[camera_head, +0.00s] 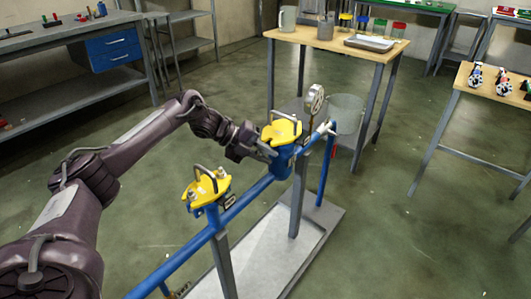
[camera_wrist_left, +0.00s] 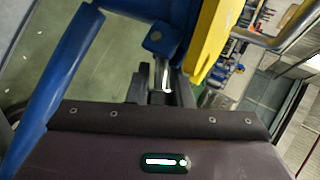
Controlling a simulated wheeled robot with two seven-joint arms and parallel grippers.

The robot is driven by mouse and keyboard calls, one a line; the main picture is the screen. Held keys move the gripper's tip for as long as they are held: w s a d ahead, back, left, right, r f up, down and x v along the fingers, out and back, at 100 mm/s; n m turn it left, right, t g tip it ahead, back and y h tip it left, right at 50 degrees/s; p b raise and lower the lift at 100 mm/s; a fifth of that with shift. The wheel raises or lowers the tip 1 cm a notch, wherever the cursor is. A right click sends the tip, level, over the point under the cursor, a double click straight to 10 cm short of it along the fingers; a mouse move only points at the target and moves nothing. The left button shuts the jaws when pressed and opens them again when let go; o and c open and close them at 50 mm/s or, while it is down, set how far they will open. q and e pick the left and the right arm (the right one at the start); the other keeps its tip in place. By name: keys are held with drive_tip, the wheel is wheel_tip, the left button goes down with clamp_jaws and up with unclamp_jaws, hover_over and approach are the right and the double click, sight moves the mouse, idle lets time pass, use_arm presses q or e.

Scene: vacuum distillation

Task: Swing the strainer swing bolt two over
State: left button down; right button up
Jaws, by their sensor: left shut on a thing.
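My left gripper (camera_head: 264,152) reaches in from the left to the far strainer, a blue body (camera_head: 282,165) with a yellow lid (camera_head: 281,131) and a bent handle on top. In the left wrist view its dark fingers (camera_wrist_left: 163,92) are shut on a silver swing bolt (camera_wrist_left: 165,75), just below a blue lug (camera_wrist_left: 163,38). The yellow lid edge (camera_wrist_left: 210,40) lies to the right of the bolt. In the head view the held bolt is too small to make out clearly. My right gripper is not in view.
A nearer strainer with a yellow lid (camera_head: 207,187) stands on the same blue pipe (camera_head: 250,194). A gauge (camera_head: 315,98) and a translucent bucket (camera_head: 346,113) are behind the far strainer. A wooden-topped table (camera_head: 340,52) stands beyond.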

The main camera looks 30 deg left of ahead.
use_arm(q)
drive_tip(key=c, duration=1.5)
unclamp_jaws()
drive_tip(key=shift+c, duration=0.2)
